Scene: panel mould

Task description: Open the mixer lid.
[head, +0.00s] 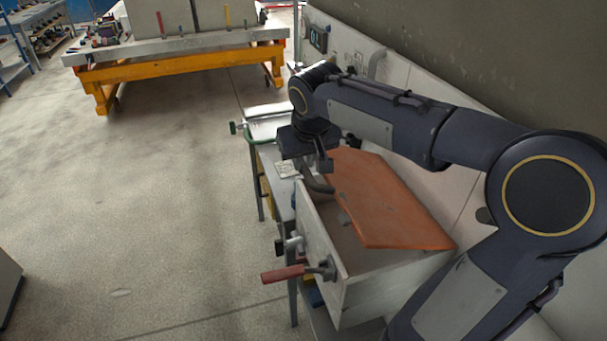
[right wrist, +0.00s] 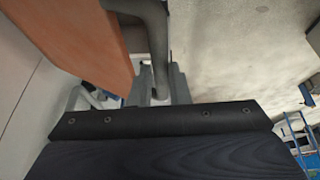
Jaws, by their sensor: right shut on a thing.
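The mixer is a pale box (head: 372,290) at the centre right of the head view, with an orange lid (head: 385,203) on top. The lid looks tilted, with a gap between its left edge and the box's front wall. A dark grey bent handle (head: 319,185) is at the lid's far left edge. My right gripper (head: 324,166) is over this handle and shut on it. In the right wrist view the handle (right wrist: 152,35) runs down to the jaws (right wrist: 165,88), beside the orange lid (right wrist: 80,40). My left gripper is not in view.
A red crank handle (head: 283,274) sticks out from the box front. A side bench with a green clamp (head: 247,132) stands beyond the mixer. A wall panel (head: 440,90) runs close behind my right arm. A yellow-framed table (head: 180,72) stands farther back.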

